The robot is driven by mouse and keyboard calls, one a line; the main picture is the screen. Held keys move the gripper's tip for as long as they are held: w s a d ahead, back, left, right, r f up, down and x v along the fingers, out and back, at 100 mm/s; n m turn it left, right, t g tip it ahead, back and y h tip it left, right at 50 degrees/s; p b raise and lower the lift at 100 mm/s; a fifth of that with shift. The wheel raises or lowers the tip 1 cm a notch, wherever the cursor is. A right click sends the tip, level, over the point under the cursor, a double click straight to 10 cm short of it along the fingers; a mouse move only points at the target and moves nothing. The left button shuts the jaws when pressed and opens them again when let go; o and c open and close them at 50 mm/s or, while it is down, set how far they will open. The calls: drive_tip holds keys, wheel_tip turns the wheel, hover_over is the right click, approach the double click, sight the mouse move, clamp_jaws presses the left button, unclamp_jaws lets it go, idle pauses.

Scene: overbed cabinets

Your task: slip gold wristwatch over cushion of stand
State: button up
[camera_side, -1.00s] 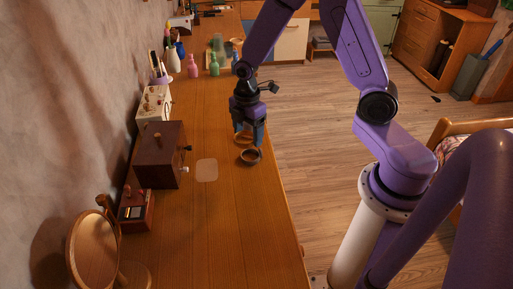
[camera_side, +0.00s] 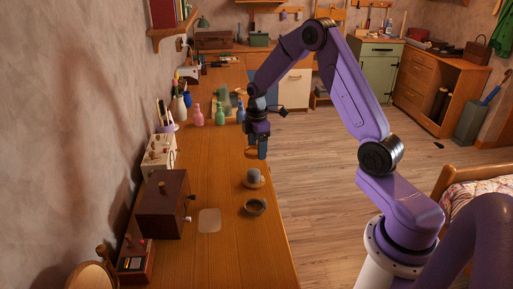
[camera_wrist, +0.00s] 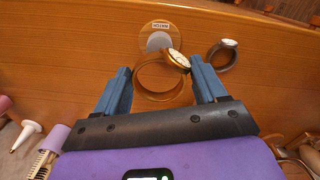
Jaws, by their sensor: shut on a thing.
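My gripper (camera_side: 257,151) is shut on the gold wristwatch (camera_side: 250,153) and holds it above the table. In the wrist view, the watch (camera_wrist: 158,97) is a closed gold loop between my two blue fingers (camera_wrist: 162,86), with its white dial toward the right finger. The stand has a round wooden base (camera_side: 262,184) and a grey upright cushion (camera_side: 254,175). It stands on the table below my gripper, nearer the side camera. In the wrist view, the watch partly hides the cushion (camera_wrist: 158,41); the labelled base (camera_wrist: 178,20) shows beyond it. The watch is apart from the cushion.
A dark wristwatch (camera_side: 256,207) lies near the stand, also seen in the wrist view (camera_wrist: 220,56). A brown cabinet (camera_side: 163,205) and a pale mat (camera_side: 209,221) are to the left. Bottles (camera_side: 197,115) stand farther back. The table's front edge is close on the right.

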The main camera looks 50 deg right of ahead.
sight(257, 170)
drive_tip(key=shift+f, duration=2.8)
drive_tip(key=shift+f, duration=2.65)
drive_tip(key=o, duration=1.1)
drive_tip(key=shift+o, duration=0.2)
wheel_tip(257, 170, up, 17)
drive_tip(key=shift+r, duration=0.2)
